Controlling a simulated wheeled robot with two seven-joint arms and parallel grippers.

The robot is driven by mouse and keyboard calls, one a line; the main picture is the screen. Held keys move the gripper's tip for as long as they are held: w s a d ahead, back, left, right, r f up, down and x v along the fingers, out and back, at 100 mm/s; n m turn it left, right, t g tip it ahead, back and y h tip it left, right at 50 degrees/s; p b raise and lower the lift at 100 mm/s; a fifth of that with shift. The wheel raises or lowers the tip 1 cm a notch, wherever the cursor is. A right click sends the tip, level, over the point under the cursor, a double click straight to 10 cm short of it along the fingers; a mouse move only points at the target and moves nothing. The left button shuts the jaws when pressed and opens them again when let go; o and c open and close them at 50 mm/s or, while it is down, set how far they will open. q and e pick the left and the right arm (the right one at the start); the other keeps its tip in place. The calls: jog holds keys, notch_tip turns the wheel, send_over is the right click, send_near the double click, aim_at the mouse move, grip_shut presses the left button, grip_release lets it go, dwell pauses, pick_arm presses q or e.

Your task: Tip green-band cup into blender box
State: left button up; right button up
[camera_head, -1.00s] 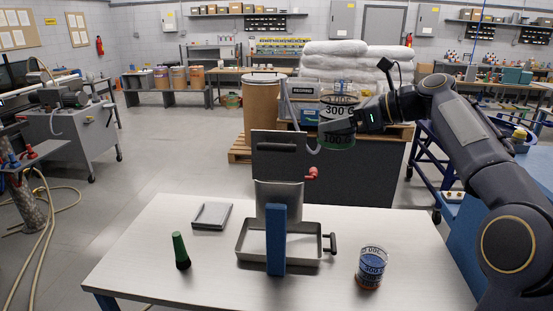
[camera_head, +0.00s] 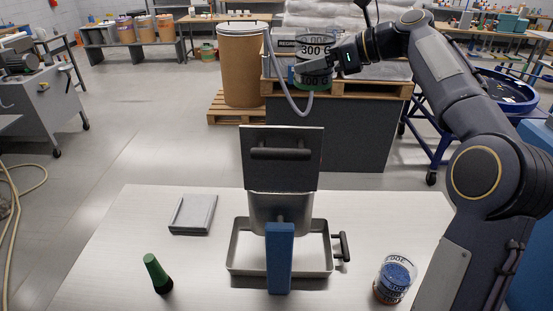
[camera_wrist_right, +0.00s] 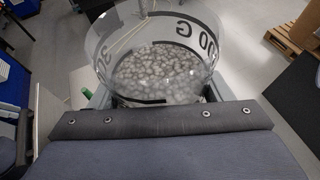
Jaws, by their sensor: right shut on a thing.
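My right gripper (camera_head: 318,68) is shut on the green-band cup (camera_head: 315,42), a clear cup marked "300 G" with a green band at its base. It is held roughly upright, high up and beyond the blender box in the head view. In the right wrist view the cup (camera_wrist_right: 190,35) has pale pellets in it. The blender box (camera_head: 265,207) is a metal vessel at the middle of the table. A dark panel with a handle (camera_head: 281,154), seemingly its lid, stands upright above it and hides part of it. My left gripper is not in view.
A blue post (camera_head: 280,262) stands before the box, above a metal tray (camera_head: 237,268) with a side handle. A blue-band cup (camera_head: 395,275) stands at right.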

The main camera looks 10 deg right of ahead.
aim_at(314, 75)
jog(key=shift+w+f, duration=0.65)
jog(key=shift+f, duration=0.25)
jog(key=shift+s+f, duration=0.75)
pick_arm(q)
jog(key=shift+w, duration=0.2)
pick_arm(e)
notch_tip(314, 75, down, 11)
jog(key=shift+w+r, duration=0.2)
jog(key=shift+w, duration=0.1)
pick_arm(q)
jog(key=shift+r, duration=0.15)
pick_arm(e)
jog(key=shift+r, duration=0.15)
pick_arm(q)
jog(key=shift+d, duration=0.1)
pick_arm(e)
jog(key=shift+s+t, duration=0.15)
jog(key=shift+t, duration=0.15)
